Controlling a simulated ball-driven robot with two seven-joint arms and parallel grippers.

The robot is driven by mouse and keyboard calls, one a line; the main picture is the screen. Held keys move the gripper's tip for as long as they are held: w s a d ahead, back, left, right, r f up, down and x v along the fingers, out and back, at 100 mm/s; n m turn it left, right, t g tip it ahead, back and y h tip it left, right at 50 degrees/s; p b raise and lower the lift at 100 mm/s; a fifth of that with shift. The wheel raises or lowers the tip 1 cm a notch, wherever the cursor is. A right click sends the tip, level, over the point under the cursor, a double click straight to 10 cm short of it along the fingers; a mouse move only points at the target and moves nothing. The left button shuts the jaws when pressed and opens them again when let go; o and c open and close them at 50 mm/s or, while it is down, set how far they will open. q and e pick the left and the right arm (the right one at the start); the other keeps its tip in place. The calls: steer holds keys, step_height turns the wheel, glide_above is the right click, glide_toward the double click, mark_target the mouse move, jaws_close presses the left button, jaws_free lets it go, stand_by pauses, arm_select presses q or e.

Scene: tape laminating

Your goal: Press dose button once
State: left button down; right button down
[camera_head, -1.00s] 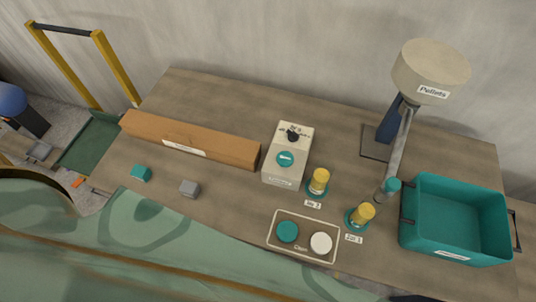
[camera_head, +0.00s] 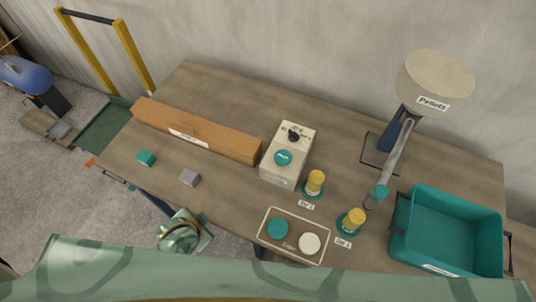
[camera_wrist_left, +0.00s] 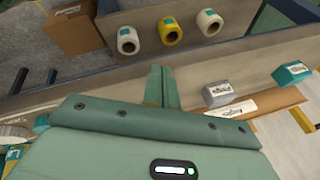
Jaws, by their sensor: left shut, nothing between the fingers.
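The dispenser box (camera_head: 287,155), pale beige with a black knob on top, stands mid-table in the head view. A round teal button (camera_head: 283,157) with a small label, likely the dose button, is on its upper face. Nothing touches it. Neither box nor button shows in the left wrist view. My left gripper (camera_wrist_left: 158,85) shows in the wrist view with its green fingers together and empty. It appears apart from the box; I cannot make out its fingertips in the head view. My right gripper is not in view.
A long brown carton (camera_head: 197,129) lies left of the box. Small teal (camera_head: 146,158) and grey (camera_head: 189,178) blocks lie left.

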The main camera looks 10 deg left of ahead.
arm_select(q)
steer(key=w+d+r+m+h, duration=0.1)
steer(key=w+d, duration=0.1)
steer(key=w+d+r+h, duration=0.1)
steer(key=w+d, duration=0.2)
steer(key=w+d+r+m+h, duration=0.1)
steer(key=w+d, duration=0.1)
steer(key=shift+w+d+r+m+t, duration=0.2)
steer(key=shift+r+m+t, duration=0.1)
steer(key=shift+t, duration=0.1)
steer(key=w+d+r+m+h, duration=0.35)
steer(key=w+d+r, duration=0.25)
steer(key=d, duration=0.2)
step_height(320, 180, up, 11)
steer(key=m+g+h+p, duration=0.1)
steer(key=m+g+h, duration=0.2)
steer(key=m, duration=0.6)
glide_above(279, 157)
steer(key=shift+w, duration=0.1)
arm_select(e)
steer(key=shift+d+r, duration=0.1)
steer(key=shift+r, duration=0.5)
